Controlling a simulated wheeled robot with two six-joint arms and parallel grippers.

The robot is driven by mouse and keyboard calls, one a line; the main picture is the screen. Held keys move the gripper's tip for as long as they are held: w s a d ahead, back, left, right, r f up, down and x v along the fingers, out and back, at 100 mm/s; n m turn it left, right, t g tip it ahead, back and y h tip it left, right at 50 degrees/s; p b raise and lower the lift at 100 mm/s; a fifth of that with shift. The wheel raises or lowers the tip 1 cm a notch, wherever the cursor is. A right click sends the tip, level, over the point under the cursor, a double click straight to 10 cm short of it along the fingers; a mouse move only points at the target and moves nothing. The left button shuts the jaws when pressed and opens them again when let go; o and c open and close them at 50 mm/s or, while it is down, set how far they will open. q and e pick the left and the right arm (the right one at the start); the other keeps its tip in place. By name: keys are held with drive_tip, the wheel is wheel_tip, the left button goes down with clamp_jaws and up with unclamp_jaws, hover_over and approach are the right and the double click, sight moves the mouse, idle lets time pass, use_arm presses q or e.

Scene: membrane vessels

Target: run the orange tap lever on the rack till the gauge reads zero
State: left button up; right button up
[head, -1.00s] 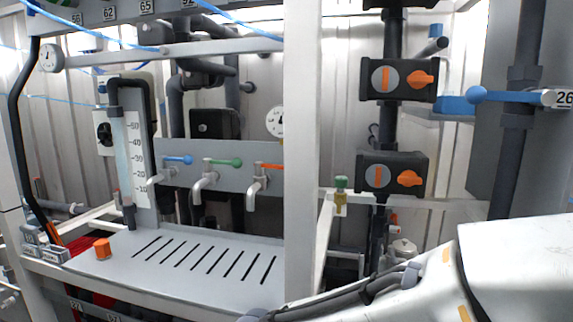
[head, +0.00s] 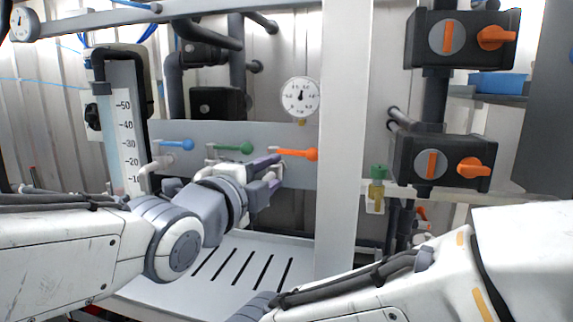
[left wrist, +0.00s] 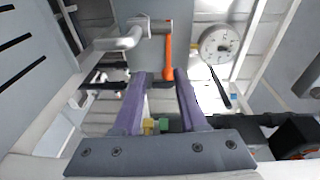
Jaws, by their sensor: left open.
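The orange tap lever (head: 297,153) sticks out to the right from the rack panel, right of the green and blue levers. It also shows in the left wrist view (left wrist: 168,50). My right gripper is out of view.
A graduated level column (head: 125,125) stands at the left. A white post (head: 342,150) rises just right of the orange lever. A slotted tray (head: 190,295) lies below.

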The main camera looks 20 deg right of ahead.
sight(295, 154)
use_arm(q)
drive_tip(key=shift+m+h, duration=0.3)
drive_tip(key=shift+m, duration=0.1)
drive_tip(key=p+x, duration=0.1)
drive_tip(key=x, duration=0.2)
drive_tip(key=r+p+x, duration=0.1)
drive_tip(key=p+x, duration=0.1)
drive_tip(key=x, duration=0.1)
drive_tip(key=p+x, duration=0.1)
drive_tip(key=x, duration=0.2)
drive_tip(key=shift+w+d+r, duration=0.15)
drive_tip(key=shift+d, duration=0.1)
drive_tip(key=shift+w+d+p, duration=0.35)
drive_tip(key=shift+w, duration=0.05)
clamp_jaws()
idle(0.4)
